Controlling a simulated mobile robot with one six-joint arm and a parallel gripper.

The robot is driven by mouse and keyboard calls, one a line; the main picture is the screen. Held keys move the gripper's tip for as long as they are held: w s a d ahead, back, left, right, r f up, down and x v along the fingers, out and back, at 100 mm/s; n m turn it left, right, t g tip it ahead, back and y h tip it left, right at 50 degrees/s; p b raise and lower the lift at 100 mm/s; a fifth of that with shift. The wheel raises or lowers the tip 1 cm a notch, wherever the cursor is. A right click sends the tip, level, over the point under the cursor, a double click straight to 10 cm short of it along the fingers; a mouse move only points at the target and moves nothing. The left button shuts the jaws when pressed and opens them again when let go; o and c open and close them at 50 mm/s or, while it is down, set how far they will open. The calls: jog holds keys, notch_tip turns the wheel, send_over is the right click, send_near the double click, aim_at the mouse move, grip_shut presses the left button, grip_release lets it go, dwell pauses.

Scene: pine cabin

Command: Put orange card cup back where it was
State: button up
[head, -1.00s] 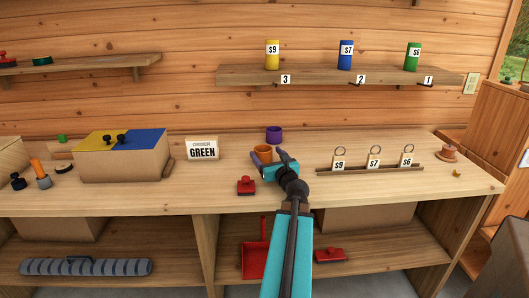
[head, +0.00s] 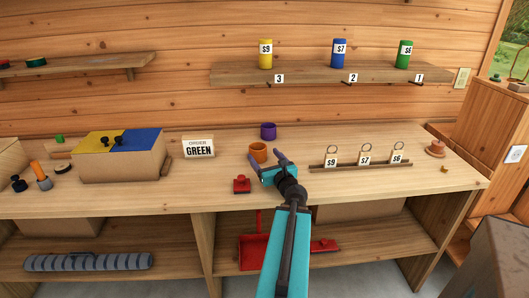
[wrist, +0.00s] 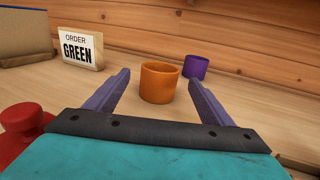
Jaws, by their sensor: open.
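The orange card cup (head: 258,151) stands upright on the workbench, in front of and a little left of a purple cup (head: 268,130). In the wrist view the orange cup (wrist: 160,82) is ahead of my gripper (wrist: 157,88), between the lines of its two fingers, and the purple cup (wrist: 195,67) stands behind it to the right. My gripper (head: 266,157) is open and empty, low over the bench. In the head view one finger overlaps the cup's near side; I cannot tell whether it touches.
The green order sign (head: 198,147) stands further left, and a rack of tags (head: 362,163) to the right. The shelf (head: 310,73) above holds yellow, blue and green canisters. The bench is clear between sign and cups.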

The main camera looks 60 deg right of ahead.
jog(key=shift+s+a+p, duration=0.25)
jog(key=shift+s+p, duration=0.15)
jog(key=shift+p, duration=0.65)
jog(key=shift+r, duration=0.2)
